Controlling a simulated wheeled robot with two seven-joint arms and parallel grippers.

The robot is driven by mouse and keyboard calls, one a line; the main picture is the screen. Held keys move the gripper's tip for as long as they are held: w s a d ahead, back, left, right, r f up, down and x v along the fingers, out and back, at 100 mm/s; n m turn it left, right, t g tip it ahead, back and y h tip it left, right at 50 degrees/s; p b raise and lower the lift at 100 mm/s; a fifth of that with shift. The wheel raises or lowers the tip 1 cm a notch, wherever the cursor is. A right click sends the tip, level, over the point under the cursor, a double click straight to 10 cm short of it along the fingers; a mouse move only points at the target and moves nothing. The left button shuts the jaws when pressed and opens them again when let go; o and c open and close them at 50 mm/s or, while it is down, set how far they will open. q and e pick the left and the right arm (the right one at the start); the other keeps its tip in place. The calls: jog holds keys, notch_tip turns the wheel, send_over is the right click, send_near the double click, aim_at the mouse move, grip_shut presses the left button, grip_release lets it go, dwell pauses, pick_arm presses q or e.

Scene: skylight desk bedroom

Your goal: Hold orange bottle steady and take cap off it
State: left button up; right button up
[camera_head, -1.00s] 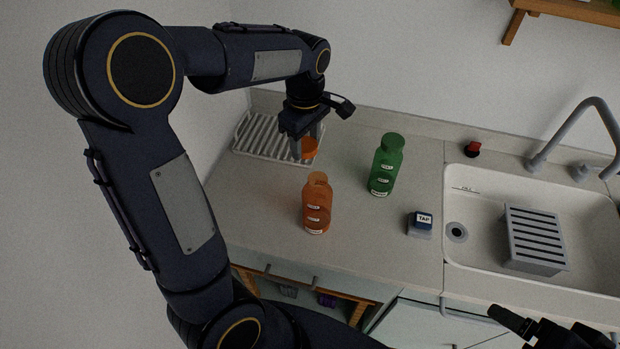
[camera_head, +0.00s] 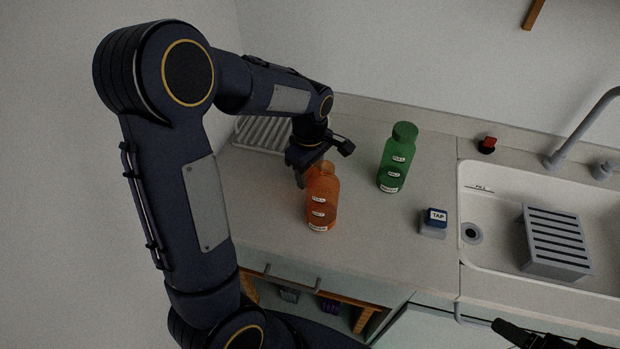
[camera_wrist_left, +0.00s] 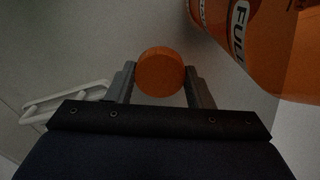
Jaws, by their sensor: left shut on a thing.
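The orange bottle (camera_head: 322,205) stands upright on the counter, its top without a cap. It also fills the upper right of the left wrist view (camera_wrist_left: 275,50), tilted in that picture. My left gripper (camera_head: 302,182) is beside the bottle's upper part, on its left in the head view. It is shut on the round orange cap (camera_wrist_left: 160,72), which sits between the fingertips in the left wrist view. My right gripper (camera_head: 515,332) shows only in part at the lower right edge.
A green bottle (camera_head: 397,160) stands to the right of the orange one. A grey and blue block marked TAP (camera_head: 434,222) lies near the sink (camera_head: 510,184). A ribbed rack (camera_head: 262,134) is at the back left. The counter front is clear.

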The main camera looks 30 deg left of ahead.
pick_arm(q)
jog(key=shift+f, duration=1.6)
jog(key=shift+f, duration=0.2)
jog(key=o, duration=1.1)
jog(key=shift+r, duration=0.2)
